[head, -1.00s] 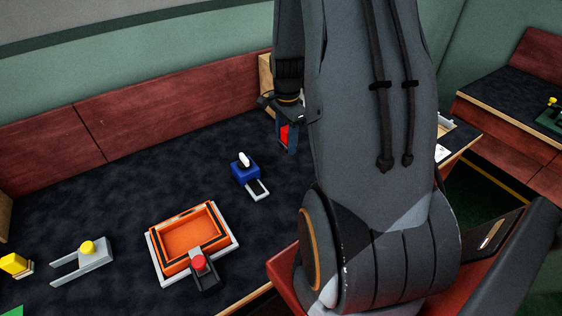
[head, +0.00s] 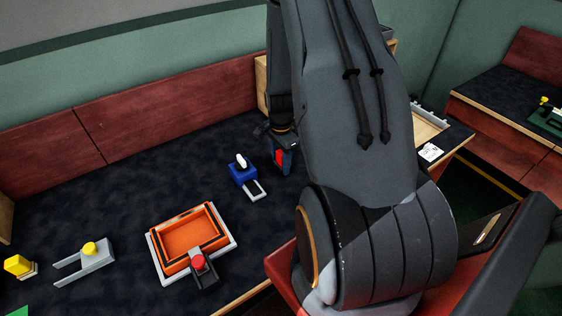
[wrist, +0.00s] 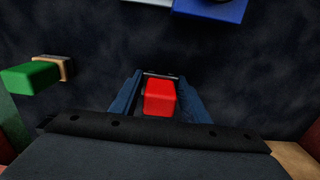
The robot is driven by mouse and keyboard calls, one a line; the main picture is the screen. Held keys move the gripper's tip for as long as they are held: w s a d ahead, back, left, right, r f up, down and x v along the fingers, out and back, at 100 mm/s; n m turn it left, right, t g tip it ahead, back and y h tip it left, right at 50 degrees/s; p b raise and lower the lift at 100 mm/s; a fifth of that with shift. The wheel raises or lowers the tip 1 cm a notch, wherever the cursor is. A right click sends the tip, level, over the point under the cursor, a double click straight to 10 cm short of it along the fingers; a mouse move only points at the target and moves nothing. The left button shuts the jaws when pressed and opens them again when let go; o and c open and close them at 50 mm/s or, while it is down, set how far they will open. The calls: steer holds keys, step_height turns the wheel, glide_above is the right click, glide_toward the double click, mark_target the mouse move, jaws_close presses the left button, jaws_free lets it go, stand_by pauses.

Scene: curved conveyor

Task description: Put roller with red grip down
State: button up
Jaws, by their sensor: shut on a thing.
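My gripper (head: 282,162) is over the dark table in the head view, just right of a blue block with a white knob. It is shut on the red grip (head: 278,156) of the roller. In the wrist view the red grip (wrist: 159,98) sits between the two blue-grey fingers of my gripper (wrist: 157,92). The rest of the roller is mostly hidden under the grip and fingers. I cannot tell whether it touches the table.
The blue block (head: 242,175) is close to my gripper. An orange tray (head: 170,268) and a grey fork-shaped piece with a yellow knob (head: 90,262) are farther left. A green-topped block (wrist: 30,79) lies left in the wrist view.

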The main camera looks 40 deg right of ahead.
steer(key=shift+f, duration=0.1)
steer(key=o, duration=0.7)
steer(key=shift+f, duration=0.1)
steer(key=shift+c, duration=0.2)
steer(key=o, duration=0.4)
steer(key=shift+o, duration=0.2)
step_height(320, 180, up, 12)
steer(key=b, duration=0.3)
steer(key=shift+f, duration=0.2)
steer(key=shift+r, duration=0.2)
steer(key=shift+a+r, duration=0.3)
steer(key=s+a+r+n, duration=0.2)
steer(key=s+a+n, duration=0.1)
steer(key=a+n, duration=0.3)
steer(key=s+a+r+n, duration=0.3)
steer(key=a+n, duration=0.3)
steer(key=a, duration=0.2)
steer(key=s+a+r+n+t, duration=0.1)
steer(key=s+a+r+n, duration=0.2)
steer(key=a+n, duration=0.3)
steer(key=shift+s+a+n, duration=0.3)
steer(key=shift+s+a, duration=0.2)
steer(key=shift+a, duration=0.45)
